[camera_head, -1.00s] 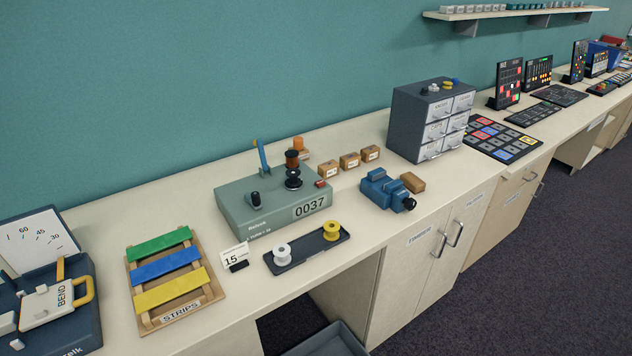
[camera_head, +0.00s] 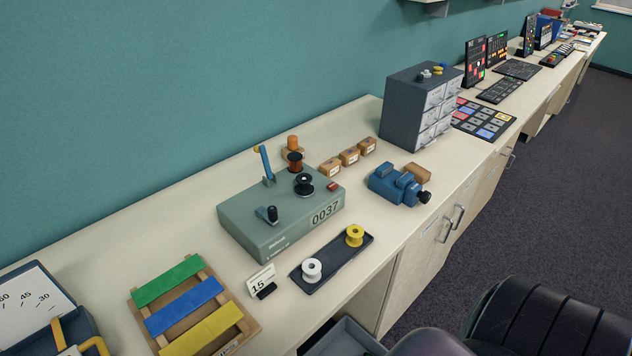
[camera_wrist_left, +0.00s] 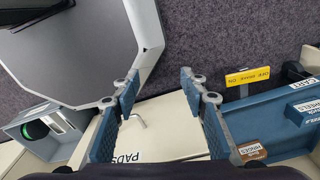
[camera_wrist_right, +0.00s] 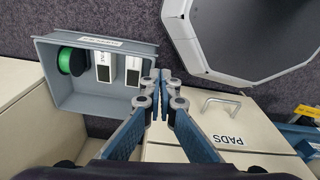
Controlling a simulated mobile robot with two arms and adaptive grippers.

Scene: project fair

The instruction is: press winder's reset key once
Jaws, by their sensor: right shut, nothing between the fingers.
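The winder (camera_head: 262,232) is a grey-green box on the counter in the head view, with its display reading 0037. A small red key (camera_head: 332,186) sits on its top near the right end, by the display; I cannot read a label on it. A blue lever (camera_head: 265,162), a black-knobbed crank (camera_head: 270,214) and a black spool (camera_head: 304,182) are also on its top. My left gripper (camera_wrist_left: 159,82) is open and empty in the left wrist view. My right gripper (camera_wrist_right: 160,78) is shut and empty in the right wrist view. Neither gripper shows in the head view, and both are away from the winder.
A black tray (camera_head: 334,266) with a white and a yellow spool lies in front of the winder, beside a 15 card (camera_head: 260,280). A blue device (camera_head: 394,185) and small boxes (camera_head: 350,156) stand to its right.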

